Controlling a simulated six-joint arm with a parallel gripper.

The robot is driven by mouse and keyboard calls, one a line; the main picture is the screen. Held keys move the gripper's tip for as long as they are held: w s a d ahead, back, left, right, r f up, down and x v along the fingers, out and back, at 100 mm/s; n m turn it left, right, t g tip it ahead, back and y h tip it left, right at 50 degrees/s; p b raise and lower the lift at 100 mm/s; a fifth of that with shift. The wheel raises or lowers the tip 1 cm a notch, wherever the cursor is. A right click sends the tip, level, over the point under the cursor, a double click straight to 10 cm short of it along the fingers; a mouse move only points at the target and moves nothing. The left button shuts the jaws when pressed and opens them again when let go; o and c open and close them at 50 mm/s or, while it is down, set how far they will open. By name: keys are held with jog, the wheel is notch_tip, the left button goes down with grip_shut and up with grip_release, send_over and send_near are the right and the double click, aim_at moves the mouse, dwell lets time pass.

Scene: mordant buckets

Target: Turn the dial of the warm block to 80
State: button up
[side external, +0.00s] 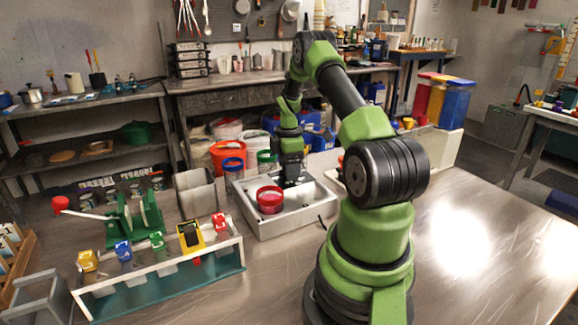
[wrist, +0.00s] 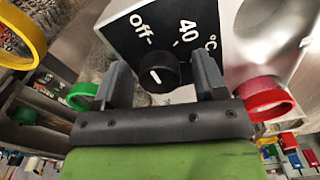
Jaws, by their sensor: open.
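In the wrist view the dial (wrist: 172,76) is a round black knob with a short white mark. The mark points up and slightly left, roughly towards "off" on the black face plate (wrist: 160,28); "40" and "°C" are printed to its right, and no 80 shows. My gripper (wrist: 163,84) is open, one finger on each side of the dial; I cannot tell whether either touches it. In the side view my gripper (side external: 291,178) is low over the pale metal warm block (side external: 285,224), and hides the dial.
A red bucket (side external: 270,201) sits in the block close to my gripper; its rim shows at right in the wrist view (wrist: 268,98). Blue (side external: 233,172) and green-rimmed buckets stand behind. A rack of coloured clips (side external: 160,270) stands front left. The bench at right is clear.

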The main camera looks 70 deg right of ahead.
jog(key=c, duration=0.9)
